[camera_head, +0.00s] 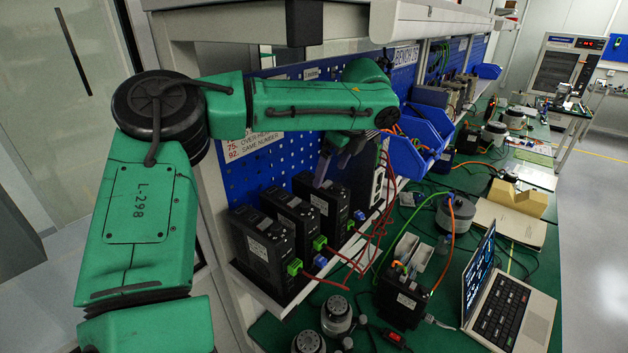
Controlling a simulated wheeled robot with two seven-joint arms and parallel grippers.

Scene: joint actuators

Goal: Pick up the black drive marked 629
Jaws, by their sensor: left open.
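Several black drives stand in a row on a narrow shelf against the blue pegboard: a nearest drive (262,250), a second drive (292,222), a third drive (322,205) and another drive (366,178) farther back. Their labels are too small to read, so I cannot tell which is marked 629. My left gripper (334,172) hangs from the green arm above the far part of the row, between the third drive and the one behind it. It is open, its fingers pointing down, with no drive seen between them. My right gripper is not in view.
Red cables (345,262) hang from the shelf front. Below, the green bench holds a laptop (503,308), a black unit (402,300), round grey actuators (455,213) and a cardboard piece (518,200). Blue bins (428,130) sit right of my gripper. An overhead ledge (430,20) runs above.

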